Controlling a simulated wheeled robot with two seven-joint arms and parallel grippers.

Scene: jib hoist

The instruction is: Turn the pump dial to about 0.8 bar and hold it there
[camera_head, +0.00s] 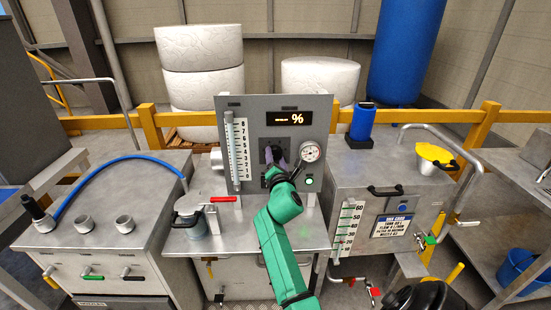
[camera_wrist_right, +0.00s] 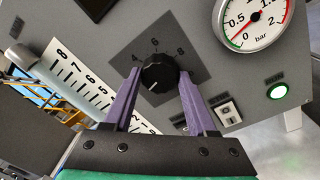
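The pump dial (camera_wrist_right: 159,73) is a round black knob with a white pointer mark on a dark square plate of the grey panel. It also shows in the head view (camera_head: 273,154). My right gripper (camera_wrist_right: 160,76) has its two purple fingers on either side of the knob, with little or no gap. I cannot tell whether they press on it. In the head view the right gripper (camera_head: 277,164) partly covers the dial. My left gripper is not in view.
A display (camera_head: 289,118) with dashes and a percent sign sits above the dial. A lit green button (camera_wrist_right: 277,91) and a small switch (camera_wrist_right: 227,112) are nearby. A scaled tube (camera_head: 236,150) stands left.

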